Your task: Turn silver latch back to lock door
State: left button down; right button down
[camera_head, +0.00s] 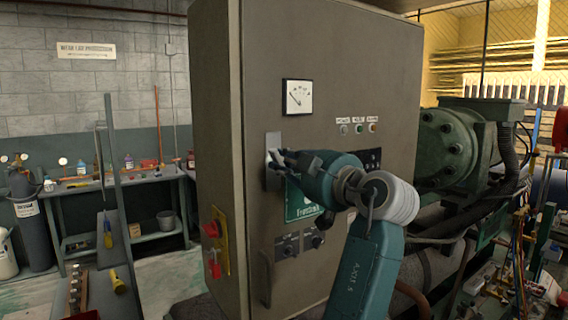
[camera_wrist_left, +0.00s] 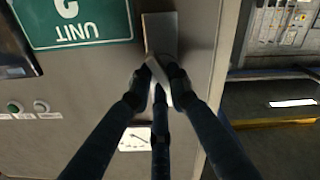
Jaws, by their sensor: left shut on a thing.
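The silver latch (camera_head: 273,150) sits on a plate near the left edge of the grey cabinet door (camera_head: 335,60), below the gauge. The latch handle also shows in the left wrist view (camera_wrist_left: 158,69), between my fingertips, and looks tilted relative to its plate (camera_wrist_left: 160,30). My left gripper (camera_head: 280,157) is shut on the latch handle, its dark fingers around it; it shows closely in the left wrist view (camera_wrist_left: 160,80). The fingers hide part of the handle. The cabinet door looks closed against its frame. My right gripper is not in view.
A gauge (camera_head: 298,97) is above the latch. A green unit sign (camera_head: 303,203) lies behind my gripper. A red and yellow switch (camera_head: 216,240) is on the cabinet's left side. A workbench (camera_head: 120,185) with bottles stands at the left wall. Green machinery (camera_head: 455,142) stands at the right.

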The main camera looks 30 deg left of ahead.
pick_arm(q)
jog(key=m, duration=0.1)
jog(key=f+m+p, duration=0.1)
jog(key=m, duration=0.1)
jog(key=shift+f+m+g, duration=0.15)
jog(key=shift+m+g, duration=0.15)
jog(key=shift+m+p, duration=0.4)
jog(key=shift+p, duration=0.1)
jog(key=c, duration=1.9)
grip_release()
jog(key=shift+a, duration=0.1)
jog(key=b+v, duration=0.2)
jog(key=v, duration=0.7)
jog(key=shift+r+b, duration=0.3)
jog(key=shift+r, duration=0.05)
